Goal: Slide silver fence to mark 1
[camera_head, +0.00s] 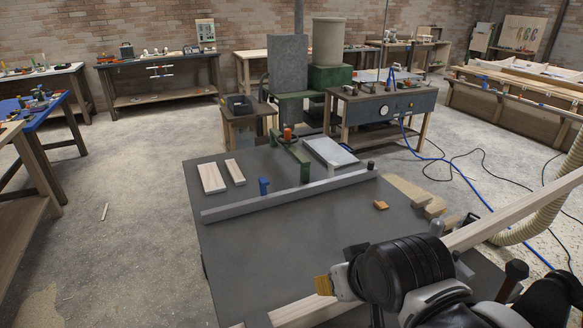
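The silver fence (290,197) is a long, straight grey bar. It lies slantwise across the dark grey table top (250,265), from the left side up to the right. A small blue piece (264,186) stands against its far side, and a dark knob (370,165) is at its right end. No mark with a number can be made out. My gripper (335,286) is at the lower right, in front of and apart from the fence. A small tan block shows at its tip. The fingers are too hidden to tell whether they are open or shut.
A long pale wooden plank (520,212) runs slantwise behind my gripper. A small orange-brown block (380,205) lies nearer. The table's front left is clear.

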